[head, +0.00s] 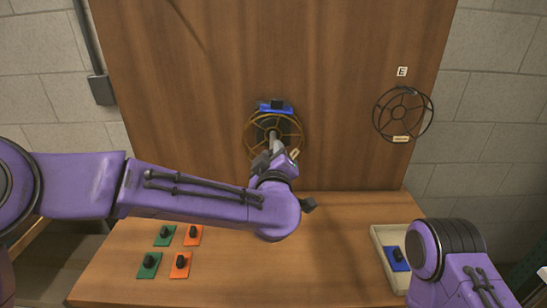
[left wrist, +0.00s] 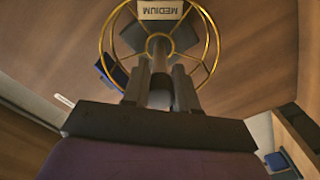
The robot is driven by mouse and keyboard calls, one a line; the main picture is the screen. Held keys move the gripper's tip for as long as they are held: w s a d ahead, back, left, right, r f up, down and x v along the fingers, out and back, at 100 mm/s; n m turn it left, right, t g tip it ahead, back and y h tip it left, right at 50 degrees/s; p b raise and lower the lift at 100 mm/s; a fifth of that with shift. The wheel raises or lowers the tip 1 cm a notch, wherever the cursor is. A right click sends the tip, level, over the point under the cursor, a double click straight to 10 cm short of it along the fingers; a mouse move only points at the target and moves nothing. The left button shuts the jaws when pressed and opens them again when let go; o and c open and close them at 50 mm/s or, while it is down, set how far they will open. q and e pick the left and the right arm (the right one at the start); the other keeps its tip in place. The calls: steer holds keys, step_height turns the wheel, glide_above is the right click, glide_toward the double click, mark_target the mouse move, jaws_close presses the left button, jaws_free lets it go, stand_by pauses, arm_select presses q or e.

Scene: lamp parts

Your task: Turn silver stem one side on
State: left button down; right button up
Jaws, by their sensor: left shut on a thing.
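A silver stem (head: 272,138) stands out from the upright wooden panel, at the centre of a gold spoked wheel (head: 247,132). My left gripper (head: 268,158) is in front of the wheel, partly hidden by its own wrist. In the left wrist view its two fingers (left wrist: 159,82) are shut on the stem (left wrist: 159,48), one on each side. The gold wheel (left wrist: 213,40) spreads behind the fingers there, with an upside-down MEDIUM label (left wrist: 160,10). My right arm shows at the lower right of the head view, but its gripper is out of view.
A blue plate with a black knob (head: 275,106) is at the gold wheel's top. A black wheel (head: 376,115) hangs at right under an E tag (head: 402,71). Green plates (head: 149,265) and orange plates (head: 181,265) lie on the table; a tray (head: 381,240) holds a blue one.

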arm_select(q)
steer(key=shift+n, duration=0.5)
steer(key=c, duration=0.9)
jaws_free()
steer(key=s+b, duration=0.2)
steer(key=s, duration=0.8)
steer(key=shift+s, duration=0.3)
